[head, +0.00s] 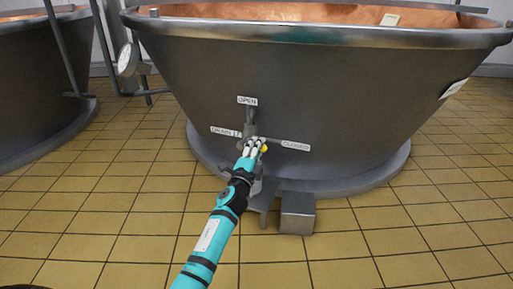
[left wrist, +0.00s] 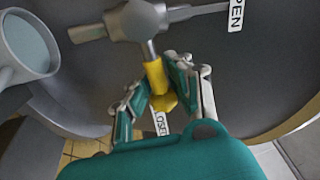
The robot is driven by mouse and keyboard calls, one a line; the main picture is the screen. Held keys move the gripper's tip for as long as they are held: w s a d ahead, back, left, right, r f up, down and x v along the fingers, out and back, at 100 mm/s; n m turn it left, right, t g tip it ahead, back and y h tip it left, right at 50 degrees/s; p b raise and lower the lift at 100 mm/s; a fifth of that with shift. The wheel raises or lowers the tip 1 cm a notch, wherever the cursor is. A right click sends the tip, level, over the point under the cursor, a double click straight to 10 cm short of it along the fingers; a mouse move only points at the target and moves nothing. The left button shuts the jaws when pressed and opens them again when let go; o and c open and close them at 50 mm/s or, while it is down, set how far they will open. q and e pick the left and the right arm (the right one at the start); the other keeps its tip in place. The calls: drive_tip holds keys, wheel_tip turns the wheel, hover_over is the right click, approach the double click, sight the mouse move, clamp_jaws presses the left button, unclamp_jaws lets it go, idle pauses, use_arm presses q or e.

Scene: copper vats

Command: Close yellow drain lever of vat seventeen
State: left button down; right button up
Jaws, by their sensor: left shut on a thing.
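My left gripper (head: 255,146) is shut on the lever's yellow grip, with a finger on each side in the left wrist view. The yellow tip (head: 264,149) shows beside the fingers in the head view. An OPEN sign (head: 247,100) is above the valve. A CLOSED sign (head: 296,146) is to its right. In the left wrist view the CLOSED sign (left wrist: 160,124) shows just beyond the lever's tip, partly hidden. My right gripper is out of view.
A DRAIN sign (head: 225,132) is left of the valve; its number is unreadable. A small metal box (head: 298,213) stands on the floor below. Another vat (head: 35,90) with a post is at the left. The tiled floor (head: 400,235) is clear at the right.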

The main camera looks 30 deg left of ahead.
use_arm(q)
drive_tip(key=shift+d+f+m+h, duration=0.25)
drive_tip(key=shift+f+m, duration=0.25)
drive_tip(key=shift+m, duration=0.5)
drive_tip(key=shift+f+b, duration=0.1)
drive_tip(key=shift+b, duration=0.2)
drive_tip(key=c, duration=1.3)
unclamp_jaws()
drive_tip(key=shift+o, duration=0.2)
drive_tip(key=shift+a, duration=0.1)
drive_tip(key=shift+s, duration=0.15)
drive_tip(key=v, duration=0.7)
drive_tip(key=shift+s, duration=0.15)
